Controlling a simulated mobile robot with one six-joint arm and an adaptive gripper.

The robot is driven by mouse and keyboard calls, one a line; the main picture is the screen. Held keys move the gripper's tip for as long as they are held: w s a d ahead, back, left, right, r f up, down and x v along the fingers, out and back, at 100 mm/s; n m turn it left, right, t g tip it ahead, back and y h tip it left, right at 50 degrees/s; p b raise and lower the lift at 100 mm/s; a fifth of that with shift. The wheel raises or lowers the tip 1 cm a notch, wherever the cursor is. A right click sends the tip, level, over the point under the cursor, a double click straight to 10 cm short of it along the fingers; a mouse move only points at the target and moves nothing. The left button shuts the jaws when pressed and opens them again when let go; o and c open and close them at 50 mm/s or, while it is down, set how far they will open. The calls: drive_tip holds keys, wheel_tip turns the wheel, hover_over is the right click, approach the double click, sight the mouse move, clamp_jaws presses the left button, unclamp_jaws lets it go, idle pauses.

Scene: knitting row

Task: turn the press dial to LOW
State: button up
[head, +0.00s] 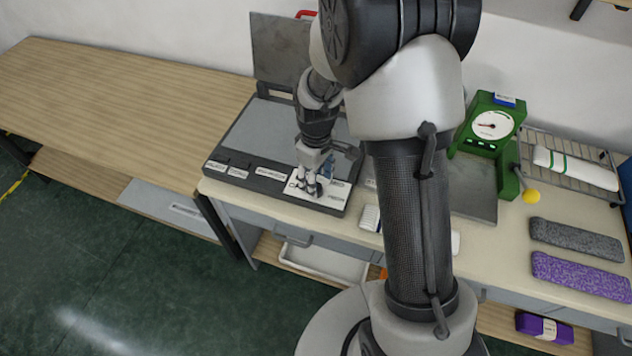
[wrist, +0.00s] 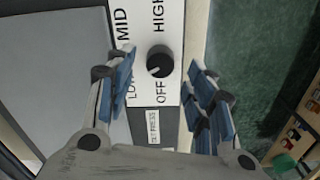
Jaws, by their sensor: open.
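The press dial (wrist: 160,62) is a small black round knob on a white plate (wrist: 172,18) in the wrist view. The plate reads MID, HIGH, LOW and OFF around the knob. A small light mark shows on the knob's lower edge, on the OFF side. My gripper (wrist: 163,77) is open, with one blue-padded finger on each side of the dial and gaps between. LOW is partly covered by the left finger. In the head view my gripper (head: 310,187) is down over the press's front right corner and hides the dial.
The grey press (head: 262,128) has its lid (head: 283,50) raised behind. A green dial scale (head: 487,128), a wire rack (head: 590,162) and grey (head: 577,239) and purple (head: 580,274) knitted pieces lie to the right. The wooden table (head: 110,95) on the left is clear.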

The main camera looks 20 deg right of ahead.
wheel_tip(320, 180, up, 9)
drive_tip(key=shift+r, duration=0.2)
idle(0.5)
drive_tip(key=s+r+m+t, duration=0.2)
drive_tip(key=s+r+m, duration=0.2)
drive_tip(key=s+r, duration=0.7)
drive_tip(key=s+r+m+t, duration=0.2)
drive_tip(key=s+r+m, duration=0.1)
drive_tip(key=s, duration=0.7)
drive_tip(key=shift+s+a+r+m+t, duration=0.15)
drive_tip(key=shift+s+r+m+t, duration=0.15)
drive_tip(key=shift+s+r+m, duration=0.15)
drive_tip(key=shift+w, duration=0.1)
drive_tip(key=shift+c, duration=0.3)
